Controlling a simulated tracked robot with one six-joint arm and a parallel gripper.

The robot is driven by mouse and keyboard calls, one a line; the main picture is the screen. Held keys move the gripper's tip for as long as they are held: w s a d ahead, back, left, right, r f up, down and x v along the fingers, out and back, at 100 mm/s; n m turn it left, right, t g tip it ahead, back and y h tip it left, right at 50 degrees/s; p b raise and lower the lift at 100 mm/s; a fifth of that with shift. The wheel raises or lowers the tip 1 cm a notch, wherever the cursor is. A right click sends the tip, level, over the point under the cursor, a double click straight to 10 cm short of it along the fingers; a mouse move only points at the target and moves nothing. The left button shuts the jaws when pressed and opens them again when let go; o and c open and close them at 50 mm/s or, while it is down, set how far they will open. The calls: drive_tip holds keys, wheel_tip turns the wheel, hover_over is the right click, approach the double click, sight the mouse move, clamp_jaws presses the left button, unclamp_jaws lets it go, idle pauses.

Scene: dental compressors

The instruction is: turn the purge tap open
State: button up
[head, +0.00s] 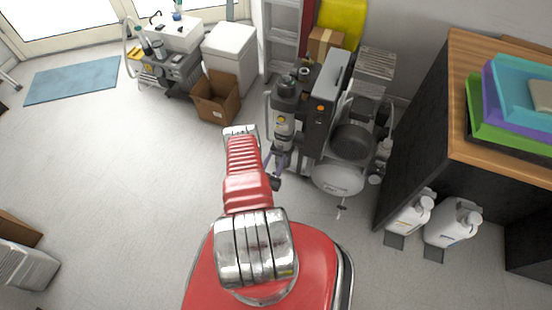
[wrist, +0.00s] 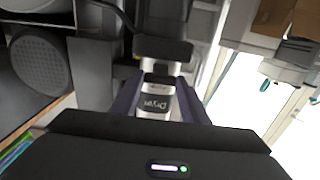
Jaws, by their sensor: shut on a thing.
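The compressor unit stands at centre right in the head view, with a round grey tank (head: 338,178) and an upright dryer column (head: 284,122). My gripper (head: 279,160) is at the lower part of this column, on the unit's left side. In the wrist view the silver, labelled dryer body (wrist: 156,101) shows between the two purple-grey fingers of my gripper (wrist: 157,113). My gripper is shut on a small part low on the column, which I take to be the purge tap. The tap itself is hidden by the gripper, so its handle angle cannot be told.
A cardboard box (head: 216,97) and a white cabinet (head: 230,52) stand left of the unit. A wood-topped bench (head: 475,60) with white jugs (head: 411,213) below is on the right. Floor at left is free around the blue mat (head: 73,80).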

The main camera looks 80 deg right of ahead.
drive_tip(key=shift+d, duration=0.15)
drive_tip(key=shift+c, duration=0.3)
drive_tip(key=shift+a, duration=0.2)
drive_tip(key=shift+a+f+n, duration=0.1)
drive_tip(key=shift+f+n, duration=0.05)
drive_tip(key=shift+n, duration=4.35)
drive_tip(key=shift+a+f+n, duration=0.1)
drive_tip(key=shift+n, duration=4.4)
drive_tip(key=o, duration=0.7)
drive_tip(key=shift+c, duration=0.2)
drive_tip(key=o, duration=0.4)
drive_tip(key=shift+d+r, duration=0.1)
drive_tip(key=shift+d, duration=0.05)
